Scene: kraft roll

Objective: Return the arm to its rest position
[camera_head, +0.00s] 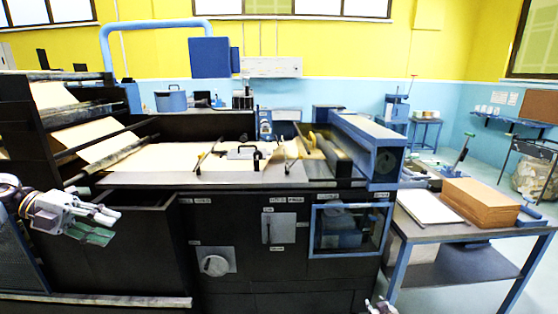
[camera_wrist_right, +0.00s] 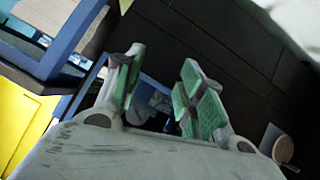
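My left gripper (camera_head: 98,224) is at the left in the head view, in front of the dark machine's left part. Its grey fingers with green pads point right; the gap between them is hard to judge at this size. My right gripper shows only as a small tip (camera_head: 380,305) at the bottom edge of the head view. In the right wrist view my right gripper (camera_wrist_right: 160,92) has its two green-padded fingers well apart, with nothing between them. The dark machine's front lies beyond them.
The black machine (camera_head: 290,268) fills the middle, with kraft paper (camera_head: 165,158) on its bed and a blue-framed roller (camera_head: 365,150). At the right a blue-legged table (camera_head: 425,235) holds a brown stack (camera_head: 480,202) and a white sheet (camera_head: 428,206). Open floor lies at the far right.

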